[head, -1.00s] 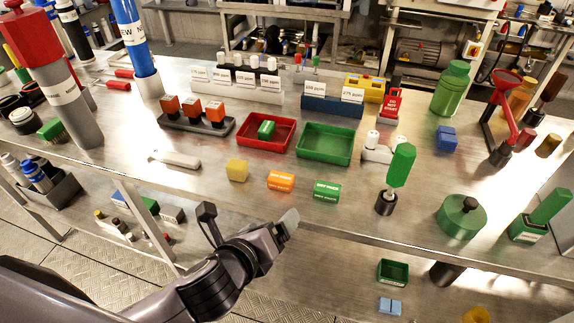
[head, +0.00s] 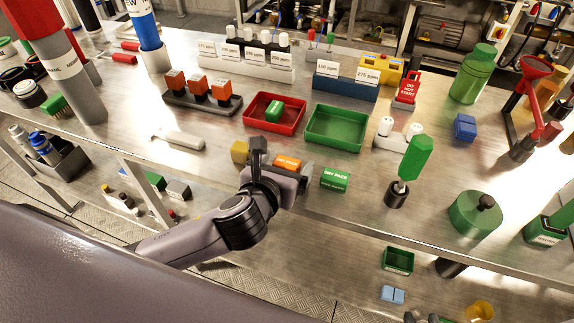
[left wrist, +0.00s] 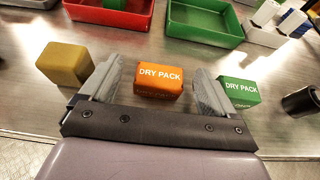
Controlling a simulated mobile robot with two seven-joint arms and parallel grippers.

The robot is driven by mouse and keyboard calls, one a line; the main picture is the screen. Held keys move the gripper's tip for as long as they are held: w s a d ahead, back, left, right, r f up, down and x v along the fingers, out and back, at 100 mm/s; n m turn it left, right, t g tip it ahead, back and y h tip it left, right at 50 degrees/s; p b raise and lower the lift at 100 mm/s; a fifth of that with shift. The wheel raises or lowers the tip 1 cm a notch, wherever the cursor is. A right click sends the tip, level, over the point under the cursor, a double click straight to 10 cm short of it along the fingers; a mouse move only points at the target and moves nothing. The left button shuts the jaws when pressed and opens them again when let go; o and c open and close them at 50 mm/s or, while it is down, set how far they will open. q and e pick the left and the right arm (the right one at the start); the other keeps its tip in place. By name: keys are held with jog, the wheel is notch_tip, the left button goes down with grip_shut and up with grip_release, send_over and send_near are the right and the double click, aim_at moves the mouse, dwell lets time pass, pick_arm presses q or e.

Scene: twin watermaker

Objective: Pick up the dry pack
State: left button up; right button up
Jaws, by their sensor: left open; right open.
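An orange block labelled DRY PACK (head: 288,162) sits on the metal bench near its front edge. It also shows in the left wrist view (left wrist: 159,85), between my two finger pads, with gaps on both sides. My left gripper (head: 280,166) is open and empty at the front of this block; whether the fingers reach fully down beside it I cannot tell. A green block labelled DRY PACK (head: 335,180) stands to the right, close to the right finger (left wrist: 240,92). My right gripper is not in view.
A yellow block (left wrist: 65,63) sits close to the left finger. Behind are a red tray (head: 270,128) holding a green block and a green tray (head: 337,142). A black holder with a green-handled tool (head: 397,194) stands to the right.

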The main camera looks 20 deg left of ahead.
pick_arm(q)
jog(key=shift+w+f, duration=0.15)
jog(key=shift+w, duration=0.2)
jog(key=c, duration=1.1)
jog(key=shift+o, duration=0.2)
